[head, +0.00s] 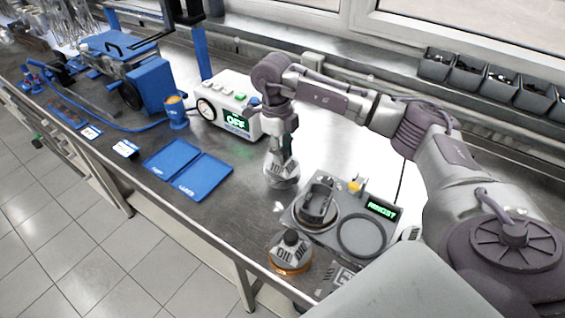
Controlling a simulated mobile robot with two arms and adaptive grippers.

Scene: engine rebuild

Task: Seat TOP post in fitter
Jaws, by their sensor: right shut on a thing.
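The fitter (330,236) is a grey flat station at the lower middle, with a small green-lit display and two round places. A dark ringed part stands in its left round place; the right one (361,235) looks empty. My right gripper (284,158) points down behind and left of the fitter, shut on a grey post (281,179) with a wide round base and dark lettering. The lettering is too small to read surely, but it may be the TOP post. I cannot tell whether its base touches the bench. My left gripper is not in view.
A second post (291,250), lettered OIL, stands on a copper-coloured ring in front of the fitter. A white box with a green OFF display (230,108) stands behind left. Blue mats (190,170) lie on the bench, which is bare between them and the gripper.

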